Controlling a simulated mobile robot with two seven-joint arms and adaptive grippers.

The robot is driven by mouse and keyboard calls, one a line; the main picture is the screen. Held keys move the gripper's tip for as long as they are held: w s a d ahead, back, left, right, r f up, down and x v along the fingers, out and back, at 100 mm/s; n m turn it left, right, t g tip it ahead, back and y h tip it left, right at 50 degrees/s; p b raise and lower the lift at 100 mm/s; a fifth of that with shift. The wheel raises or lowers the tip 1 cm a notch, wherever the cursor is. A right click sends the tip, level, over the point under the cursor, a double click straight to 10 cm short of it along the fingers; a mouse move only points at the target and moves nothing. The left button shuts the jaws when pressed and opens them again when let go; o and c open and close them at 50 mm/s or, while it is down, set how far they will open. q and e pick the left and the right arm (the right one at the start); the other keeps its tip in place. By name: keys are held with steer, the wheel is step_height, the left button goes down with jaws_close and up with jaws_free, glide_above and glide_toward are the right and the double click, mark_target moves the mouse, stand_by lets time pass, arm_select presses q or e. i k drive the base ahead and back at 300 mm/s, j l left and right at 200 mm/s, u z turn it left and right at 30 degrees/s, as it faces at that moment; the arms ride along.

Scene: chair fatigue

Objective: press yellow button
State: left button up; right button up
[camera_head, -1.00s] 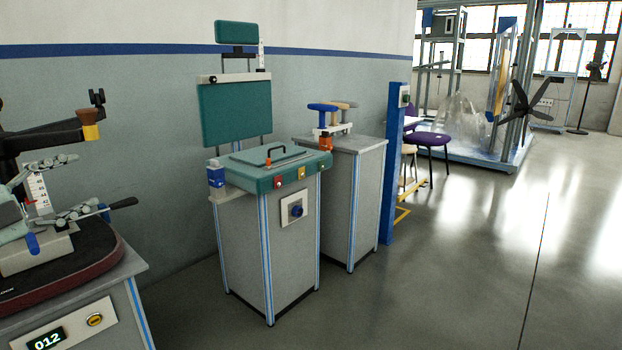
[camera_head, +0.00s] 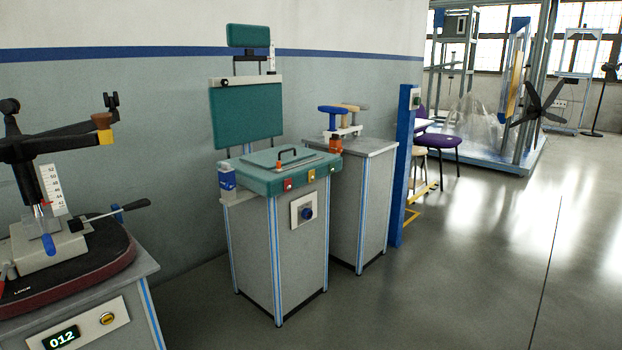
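A round yellow button (camera_head: 107,318) sits on a light panel on the front of the near left cabinet (camera_head: 146,279), beside a small display (camera_head: 62,337) reading 012. A second yellow spot, a small square one (camera_head: 311,175), is on the front edge of the green seat pad (camera_head: 262,183) of the middle machine, between a red square (camera_head: 288,184) and a green one (camera_head: 332,169). I cannot tell whether either is pressed. Neither gripper shows clearly; nothing touches either yellow spot.
A dark test device with a lever (camera_head: 130,207) stands on the left cabinet. A blue knob (camera_head: 307,213) is on the middle cabinet's front. Another cabinet (camera_head: 362,205), a blue post (camera_head: 403,165) and a purple chair (camera_head: 437,141) stand behind. The floor (camera_head: 480,260) at right is clear.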

mark_target(108, 319)
steer(key=u, duration=1.45)
